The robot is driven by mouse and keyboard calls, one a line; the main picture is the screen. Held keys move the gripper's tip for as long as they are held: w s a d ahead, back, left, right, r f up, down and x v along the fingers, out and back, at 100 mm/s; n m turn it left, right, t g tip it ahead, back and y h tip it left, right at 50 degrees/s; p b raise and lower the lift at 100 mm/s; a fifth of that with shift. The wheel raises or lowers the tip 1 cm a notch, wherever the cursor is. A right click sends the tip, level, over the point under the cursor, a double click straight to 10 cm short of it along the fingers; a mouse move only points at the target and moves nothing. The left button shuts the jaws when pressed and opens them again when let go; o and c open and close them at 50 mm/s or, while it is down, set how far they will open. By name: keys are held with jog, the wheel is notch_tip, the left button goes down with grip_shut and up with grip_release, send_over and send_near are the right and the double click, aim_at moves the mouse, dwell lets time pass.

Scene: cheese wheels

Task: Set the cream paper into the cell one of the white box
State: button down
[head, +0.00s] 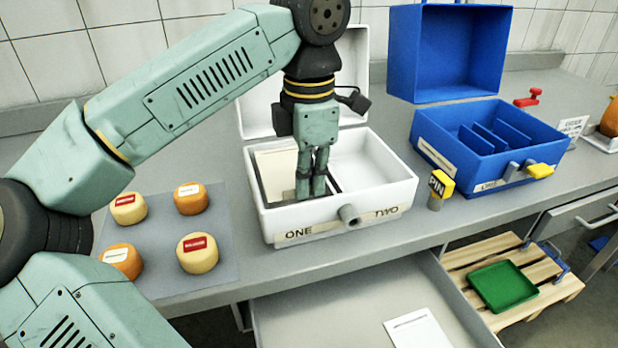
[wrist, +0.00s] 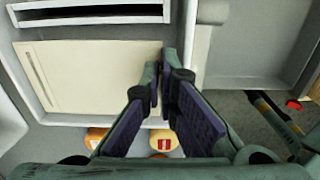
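The white box (head: 385,203) stands open on the counter, its front marked ONE at left and TWO at right. The cream paper (head: 272,165) is inside cell one, the left cell. In the wrist view the cream paper (wrist: 90,78) shows nearly face-on, at the left of the fingers. My gripper (head: 311,192) points down into cell one, left of the divider. In the wrist view my gripper's fingertips (wrist: 164,75) are close together at the paper's right edge. Whether they pinch it is hidden. I cannot tell if the paper touches the floor of the cell.
Several cheese wheels (head: 197,252) sit on a grey mat (head: 225,215) at left. A blue box (head: 433,152) stands open at right, beside a yellow PIN block (head: 440,185). An open drawer (head: 290,315) below holds a white sheet (head: 418,331). Cell two (head: 365,170) looks empty.

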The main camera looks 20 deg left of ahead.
jog(key=c, duration=1.7)
grip_release()
